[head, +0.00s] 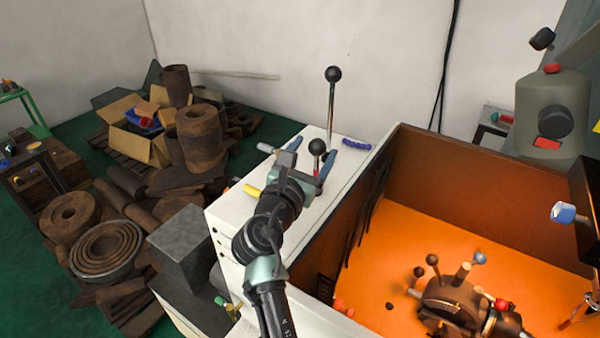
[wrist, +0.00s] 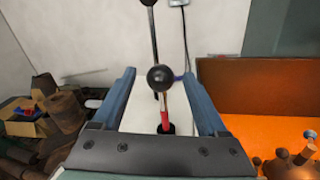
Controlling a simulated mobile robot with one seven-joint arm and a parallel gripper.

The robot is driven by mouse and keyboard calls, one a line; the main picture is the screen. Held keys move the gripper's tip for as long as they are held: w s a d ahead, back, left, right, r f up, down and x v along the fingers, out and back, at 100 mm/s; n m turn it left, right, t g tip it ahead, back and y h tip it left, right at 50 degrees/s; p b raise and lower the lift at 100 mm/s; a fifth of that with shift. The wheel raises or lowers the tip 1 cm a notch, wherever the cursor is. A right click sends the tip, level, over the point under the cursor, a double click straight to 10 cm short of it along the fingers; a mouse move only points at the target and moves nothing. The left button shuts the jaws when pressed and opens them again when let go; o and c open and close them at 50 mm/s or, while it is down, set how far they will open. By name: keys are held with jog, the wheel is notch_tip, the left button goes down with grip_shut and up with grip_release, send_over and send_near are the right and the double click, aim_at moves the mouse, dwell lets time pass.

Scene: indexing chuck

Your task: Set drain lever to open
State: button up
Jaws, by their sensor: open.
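A short lever (head: 317,148) with a black ball knob and a red lower shaft stands on the white machine top (head: 350,160). No label shows that it is the drain lever. My gripper (head: 312,158) is open at this lever. In the wrist view the black knob (wrist: 160,78) and red shaft (wrist: 164,121) appear between the two blue fingers of my gripper (wrist: 159,75), with gaps on both sides. Whether the fingers reach the shaft in depth is hard to tell. The lever's base is partly hidden in the head view.
A taller lever (head: 331,100) with a black knob stands just behind. A blue wavy piece (head: 357,143) and a yellow handle (head: 252,190) are on the white top. An orange-floored enclosure (head: 400,245) with a chuck (head: 455,300) lies right. Rusty parts (head: 197,135) clutter the left.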

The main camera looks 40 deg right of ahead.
jog(key=b+v, duration=0.1)
jog(key=v, duration=0.6)
dwell(0.5)
jog(key=a+r+m+t+y+b, duration=0.45)
jog(key=a+r+m+t, duration=0.45)
jog(key=a+r+m, duration=0.5)
jog(key=s+a+r+m+t+y+b, duration=0.2)
jog(key=s+a+r+m+t+y, duration=0.6)
jog(key=s+a+r, duration=0.5)
notch_tip(320, 180, up, 3)
jog(key=shift+f+m+y+b, duration=0.1)
jog(key=shift+m+y+b, duration=0.25)
jog(key=shift+y, duration=0.9)
